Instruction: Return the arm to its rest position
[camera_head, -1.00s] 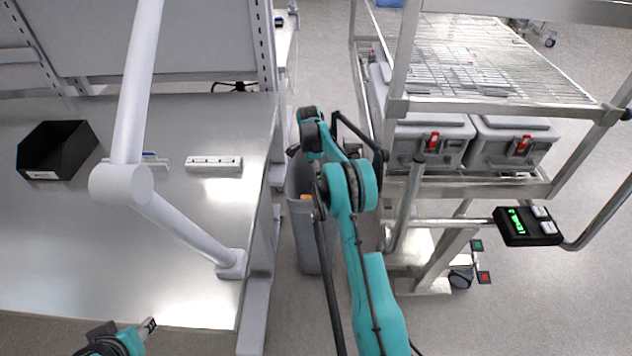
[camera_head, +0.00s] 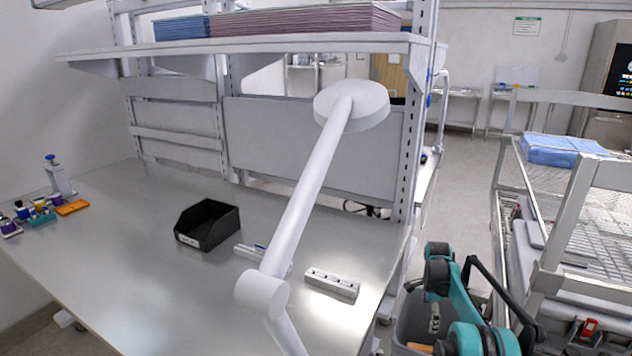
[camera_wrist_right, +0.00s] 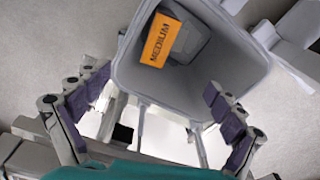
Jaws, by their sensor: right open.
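My right arm is teal and reaches in at the lower right of the head view, over a grey bin (camera_head: 408,318). Only a small part of my right gripper (camera_head: 435,316) shows there, above the bin opening. In the right wrist view my right gripper (camera_wrist_right: 158,82) is open, with its two purple-padded fingers wide apart and nothing between them. The bin (camera_wrist_right: 135,70) lies beyond the fingers in that view. Inside it is a dark object with an orange label (camera_wrist_right: 160,40) reading MEDIUM. My left gripper is outside both views.
A steel workbench (camera_head: 130,262) holds a black open tray (camera_head: 208,224), a power strip (camera_head: 332,284) and a white lamp arm (camera_head: 305,200). Small bottles (camera_head: 38,212) stand at its far left. A wire-shelf cart (camera_head: 590,215) stands right of the bin, with blue folded cloth (camera_head: 562,150) on top.

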